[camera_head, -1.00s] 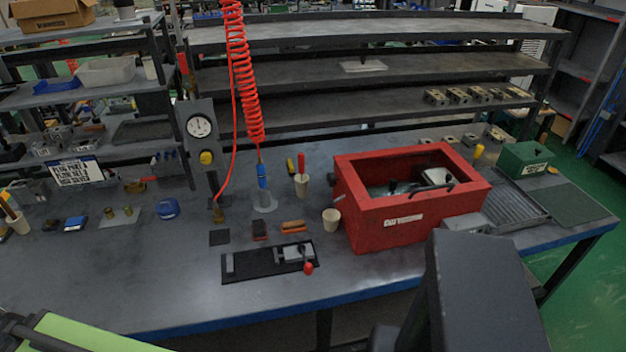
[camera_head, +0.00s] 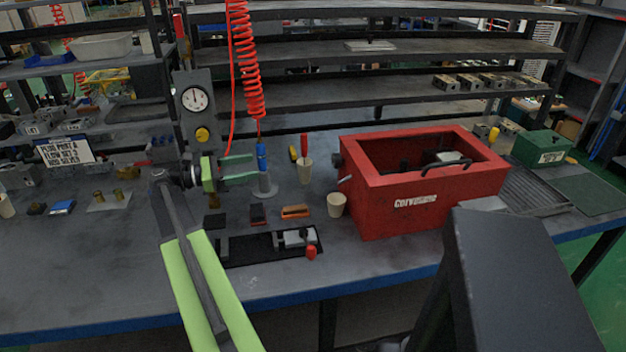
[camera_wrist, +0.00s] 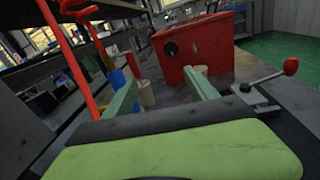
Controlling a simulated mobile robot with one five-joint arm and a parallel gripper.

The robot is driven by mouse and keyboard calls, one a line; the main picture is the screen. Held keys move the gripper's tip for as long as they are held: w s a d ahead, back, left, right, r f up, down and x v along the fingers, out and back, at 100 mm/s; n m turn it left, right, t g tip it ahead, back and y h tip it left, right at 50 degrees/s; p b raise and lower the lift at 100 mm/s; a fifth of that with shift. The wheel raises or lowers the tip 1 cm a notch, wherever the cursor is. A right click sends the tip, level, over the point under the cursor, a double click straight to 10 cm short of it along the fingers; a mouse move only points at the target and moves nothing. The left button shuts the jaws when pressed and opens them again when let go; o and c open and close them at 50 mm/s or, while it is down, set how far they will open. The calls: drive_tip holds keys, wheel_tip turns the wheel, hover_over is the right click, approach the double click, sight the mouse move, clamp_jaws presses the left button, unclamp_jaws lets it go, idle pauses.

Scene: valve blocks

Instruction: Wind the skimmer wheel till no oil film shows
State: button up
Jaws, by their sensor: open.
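The red open-topped tank (camera_head: 425,205) stands on the bench right of centre. A dark round part (camera_head: 337,160), possibly the wheel, sticks out of its left side; a dark round spot (camera_wrist: 170,48) shows on the tank (camera_wrist: 215,60) in the wrist view. A small light lever-like piece (camera_head: 345,180) is below it. The tank's inside is dark, with a pale part and a black handle; I cannot tell whether oil film shows. My gripper (camera_head: 256,168) is open and empty, left of the tank and apart from it, its green fingers pointing right. The wrist view shows both fingers (camera_wrist: 163,78) spread.
A blue-tipped air hose (camera_head: 262,165) on a red coil hangs close by the fingers. A gauge post (camera_head: 195,100) stands behind my arm.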

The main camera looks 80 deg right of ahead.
drive_tip(key=m+g+y, duration=0.1)
drive_tip(key=m+y, duration=0.1)
approach(333, 161)
drive_tip(key=shift+n, duration=0.3)
drive_tip(key=x, duration=0.9)
drive_tip(key=shift+s+b, duration=0.1)
drive_tip(key=shift+b, duration=0.25)
drive_tip(key=shift+c, duration=0.5)
drive_tip(key=c, duration=1.2)
drive_tip(key=shift+c, duration=0.2)
